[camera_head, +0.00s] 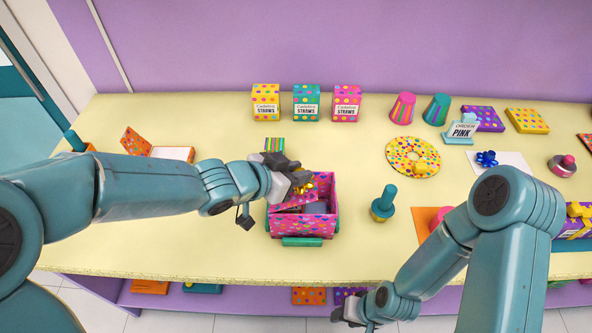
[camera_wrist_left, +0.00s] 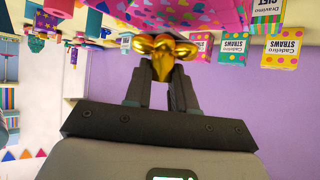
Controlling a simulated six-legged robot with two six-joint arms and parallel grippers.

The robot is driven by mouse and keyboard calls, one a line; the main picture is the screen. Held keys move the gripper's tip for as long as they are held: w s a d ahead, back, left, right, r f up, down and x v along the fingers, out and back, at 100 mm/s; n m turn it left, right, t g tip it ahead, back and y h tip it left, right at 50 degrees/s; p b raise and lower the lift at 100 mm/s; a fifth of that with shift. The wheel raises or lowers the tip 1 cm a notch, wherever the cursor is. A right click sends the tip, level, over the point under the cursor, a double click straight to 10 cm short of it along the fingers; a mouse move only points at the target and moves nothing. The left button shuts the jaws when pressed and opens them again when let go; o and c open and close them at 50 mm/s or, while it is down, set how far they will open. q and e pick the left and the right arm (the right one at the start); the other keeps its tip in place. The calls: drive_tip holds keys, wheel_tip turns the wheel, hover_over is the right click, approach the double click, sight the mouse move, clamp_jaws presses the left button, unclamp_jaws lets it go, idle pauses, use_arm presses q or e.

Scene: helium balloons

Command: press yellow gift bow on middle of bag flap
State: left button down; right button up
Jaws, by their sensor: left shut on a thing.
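The yellow gift bow (camera_head: 304,187) is shiny gold and sits between the fingertips of my left gripper (camera_head: 299,181), which is shut on it. In the left wrist view the bow (camera_wrist_left: 168,45) shows clearly at the fingertips (camera_wrist_left: 162,88).
A teal-handled stamp (camera_head: 385,203) stands right of the bag. Straw boxes (camera_head: 306,102) line the back. Clear table lies between the bag and the stamp.

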use_arm(q)
drive_tip(key=shift+f, duration=0.3)
drive_tip(key=shift+f+b, duration=0.35)
drive_tip(key=shift+b, duration=0.15)
drive_tip(key=shift+f+b, duration=0.45)
drive_tip(key=shift+f, duration=0.05)
drive_tip(key=c, duration=0.9)
unclamp_jaws()
drive_tip(key=shift+r, duration=0.1)
drive_tip(key=shift+o, duration=0.2)
drive_tip(key=shift+r, duration=0.1)
